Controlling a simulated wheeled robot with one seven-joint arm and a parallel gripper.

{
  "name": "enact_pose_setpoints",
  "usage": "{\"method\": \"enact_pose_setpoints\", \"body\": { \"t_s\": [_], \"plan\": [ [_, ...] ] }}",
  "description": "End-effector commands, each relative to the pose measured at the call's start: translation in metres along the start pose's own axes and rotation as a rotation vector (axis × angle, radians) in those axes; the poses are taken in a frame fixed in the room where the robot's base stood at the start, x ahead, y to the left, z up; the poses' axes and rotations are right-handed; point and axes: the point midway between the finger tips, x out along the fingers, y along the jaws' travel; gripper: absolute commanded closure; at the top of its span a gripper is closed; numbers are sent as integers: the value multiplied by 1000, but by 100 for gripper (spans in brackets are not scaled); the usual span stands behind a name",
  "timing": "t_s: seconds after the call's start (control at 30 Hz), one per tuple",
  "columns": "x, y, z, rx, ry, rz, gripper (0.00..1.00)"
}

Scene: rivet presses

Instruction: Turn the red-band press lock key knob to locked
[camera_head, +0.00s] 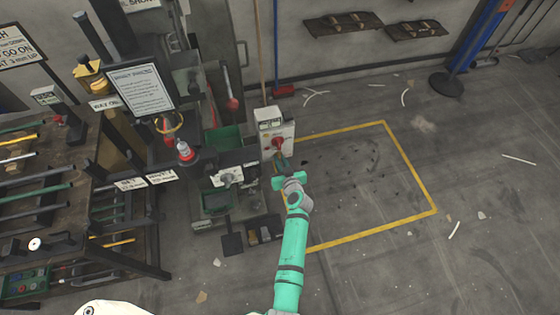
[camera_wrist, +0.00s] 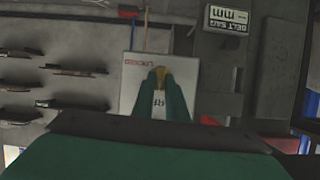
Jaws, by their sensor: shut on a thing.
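A white lock box (camera_head: 285,130) stands beside the presses at the left edge of the yellow floor outline. It has a red round part (camera_head: 278,142) on its front, close to my fingers. My gripper (camera_head: 281,164) is at this front. In the wrist view, my two green fingers (camera_wrist: 160,76) are shut on a small brass-yellow lock key knob (camera_wrist: 160,72) in front of the white panel (camera_wrist: 130,84). Red lettering (camera_wrist: 138,62) shows on the panel, too small to read surely. My fingers hide much of the knob, so I cannot tell its turn angle.
A rack of rods (camera_head: 50,205) is at the far left. The floor inside the yellow outline (camera_head: 385,122) is mostly clear, with small scraps.

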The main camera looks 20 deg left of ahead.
Motion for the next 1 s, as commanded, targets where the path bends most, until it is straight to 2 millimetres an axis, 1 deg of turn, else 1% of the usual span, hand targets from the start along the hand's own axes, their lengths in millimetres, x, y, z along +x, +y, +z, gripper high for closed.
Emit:
{"method": "enact_pose_setpoints", "body": {
  "t_s": [0.27, 1.0],
  "plan": [
    [1, 1, 0, 155, -1, -68, 100],
    [3, 7, 3, 801, -2, -336, 100]
  ]
}}
